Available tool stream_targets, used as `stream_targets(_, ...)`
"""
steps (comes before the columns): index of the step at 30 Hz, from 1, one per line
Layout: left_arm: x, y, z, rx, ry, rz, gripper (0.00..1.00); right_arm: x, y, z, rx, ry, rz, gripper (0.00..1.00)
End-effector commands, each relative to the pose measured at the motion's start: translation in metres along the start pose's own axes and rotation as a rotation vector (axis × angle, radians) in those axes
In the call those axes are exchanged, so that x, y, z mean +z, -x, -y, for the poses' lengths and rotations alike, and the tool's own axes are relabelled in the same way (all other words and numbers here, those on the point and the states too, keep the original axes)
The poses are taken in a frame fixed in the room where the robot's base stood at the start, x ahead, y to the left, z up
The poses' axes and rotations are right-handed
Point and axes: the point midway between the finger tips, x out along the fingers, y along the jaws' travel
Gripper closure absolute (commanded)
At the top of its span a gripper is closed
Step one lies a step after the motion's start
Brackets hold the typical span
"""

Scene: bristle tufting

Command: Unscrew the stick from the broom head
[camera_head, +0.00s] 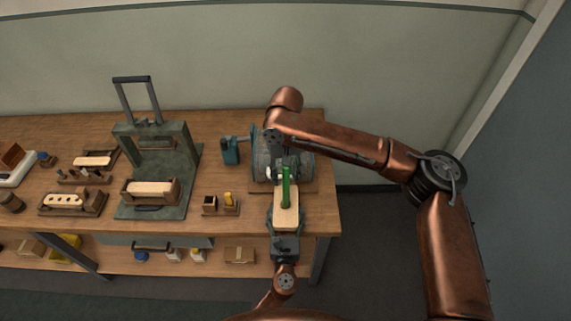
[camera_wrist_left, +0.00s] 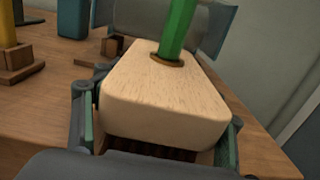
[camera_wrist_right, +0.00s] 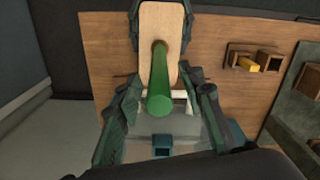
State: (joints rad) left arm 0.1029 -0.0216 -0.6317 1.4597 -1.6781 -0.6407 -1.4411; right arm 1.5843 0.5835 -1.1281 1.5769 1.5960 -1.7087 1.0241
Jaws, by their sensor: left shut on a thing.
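The broom head (camera_wrist_left: 155,95) is a pale wooden block. My left gripper (camera_head: 286,222) is shut on it, with a finger along each side, at the table's front right. The green stick (camera_head: 287,188) stands up from a dark-rimmed hole in the block. In the left wrist view the stick (camera_wrist_left: 180,28) is seated in that hole. My right gripper (camera_wrist_right: 163,98) is open, with its fingers on either side of the stick (camera_wrist_right: 160,75). Gaps show between the stick and both fingers. The bristle side of the block is mostly hidden.
A grey round machine (camera_head: 300,167) stands just behind the grippers. A teal box (camera_head: 231,151) and a small wooden holder with a yellow piece (camera_head: 230,200) are to the left. A green press (camera_head: 180,165) stands further left. Floor is free right of the table.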

Motion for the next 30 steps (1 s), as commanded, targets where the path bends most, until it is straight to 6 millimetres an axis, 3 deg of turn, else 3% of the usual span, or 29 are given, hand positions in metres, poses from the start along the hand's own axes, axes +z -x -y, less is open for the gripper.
stream_targets(6,0.0,0.0,0.0,0.0,0.0,0.0,1.0,0.0,-0.023,0.0,0.0,0.001,0.0,0.64)
stream_targets(17,0.0,0.0,0.0,0.0,0.0,0.0,1.0,0.0,-0.028,0.0,0.0,0.001,-0.001,0.64)
stream_targets(30,0.0,0.0,0.0,0.0,0.0,0.0,1.0,0.0,-0.028,0.0,0.0,0.001,0.0,0.93)
